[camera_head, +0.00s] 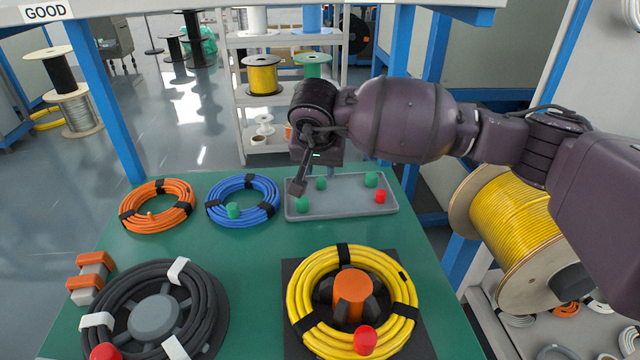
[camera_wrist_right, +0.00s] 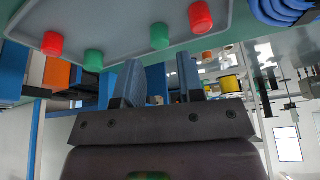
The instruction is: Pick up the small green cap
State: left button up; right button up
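Several small green caps are in view, and I cannot tell which one is meant. In the head view, the grey tray (camera_head: 340,209) holds a front-left green cap (camera_head: 302,204), a back green cap (camera_head: 321,183) and a back-right green cap (camera_head: 371,179). Another green cap (camera_head: 233,210) is at the blue coil. My right gripper (camera_head: 298,186) hangs over the tray's left end. In the wrist view, the right gripper's fingers (camera_wrist_right: 160,72) are apart and empty, with a green cap (camera_wrist_right: 159,36) beyond the gap. My left gripper is not in view.
A red cap (camera_head: 380,196) shares the tray. Orange (camera_head: 157,206) and blue (camera_head: 243,183) cable coils lie left of it. A black coil (camera_head: 208,310) and a yellow coil (camera_head: 302,285) lie nearer. Green tabletop (camera_head: 240,265) is clear between the coils.

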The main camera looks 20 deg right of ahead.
aim_at(322, 186)
jog(key=b+x, duration=0.1)
jog(key=x, duration=0.3)
jog(key=shift+f, duration=0.4)
jog(key=shift+r, duration=0.25)
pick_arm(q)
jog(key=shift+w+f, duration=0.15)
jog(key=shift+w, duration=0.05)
pick_arm(e)
grip_shut()
jog(key=shift+r, duration=0.3)
pick_arm(q)
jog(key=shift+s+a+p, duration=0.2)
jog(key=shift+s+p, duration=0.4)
jog(key=shift+p, duration=0.7)
pick_arm(e)
notch_tip(322, 186, up, 9)
